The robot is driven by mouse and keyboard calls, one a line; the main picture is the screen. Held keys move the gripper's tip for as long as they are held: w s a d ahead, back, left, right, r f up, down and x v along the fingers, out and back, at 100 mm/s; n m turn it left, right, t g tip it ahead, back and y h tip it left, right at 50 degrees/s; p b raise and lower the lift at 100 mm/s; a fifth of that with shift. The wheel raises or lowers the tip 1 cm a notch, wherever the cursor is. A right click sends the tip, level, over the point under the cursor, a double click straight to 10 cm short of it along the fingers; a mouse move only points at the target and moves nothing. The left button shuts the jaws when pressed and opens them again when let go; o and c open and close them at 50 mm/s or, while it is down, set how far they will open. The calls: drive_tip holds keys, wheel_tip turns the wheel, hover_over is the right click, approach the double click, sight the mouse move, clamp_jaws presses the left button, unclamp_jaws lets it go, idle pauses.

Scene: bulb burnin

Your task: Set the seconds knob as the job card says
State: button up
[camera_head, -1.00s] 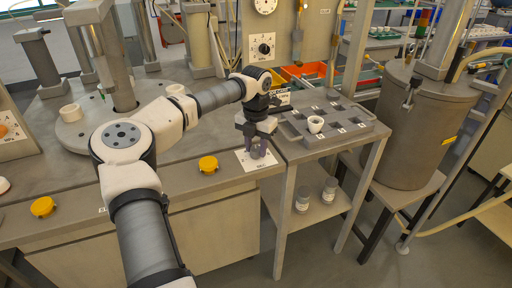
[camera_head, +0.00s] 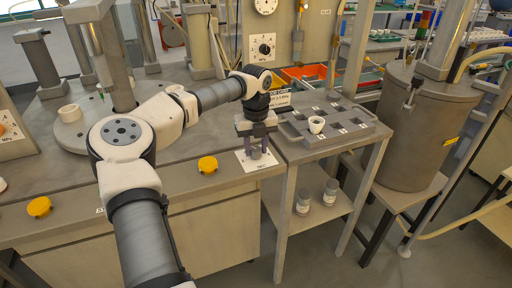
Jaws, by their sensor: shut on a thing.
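My gripper (camera_head: 257,153) points down at the bench's front right corner, over a white dial plate (camera_head: 244,163) with small dark marks. Its fingers are shut on the knob at the plate's middle. The knob itself is hidden between the fingers, so its pointer and setting cannot be read.
A yellow knob (camera_head: 208,165) sits left of the dial plate, another yellow knob (camera_head: 39,207) further left. To the right, a side table holds a grey tray (camera_head: 350,143) with a white cup (camera_head: 316,124). A wall dial (camera_head: 263,47) is behind. Two jars stand on the lower shelf.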

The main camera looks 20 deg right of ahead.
sight(256, 149)
drive_tip(key=shift+n, duration=0.3)
idle(0.4)
drive_tip(key=o, duration=1)
drive_tip(key=shift+r, duration=0.15)
wheel_tip(256, 149, up, 14)
drive_tip(key=shift+f+b, duration=0.2)
drive_tip(key=shift+b, duration=0.35)
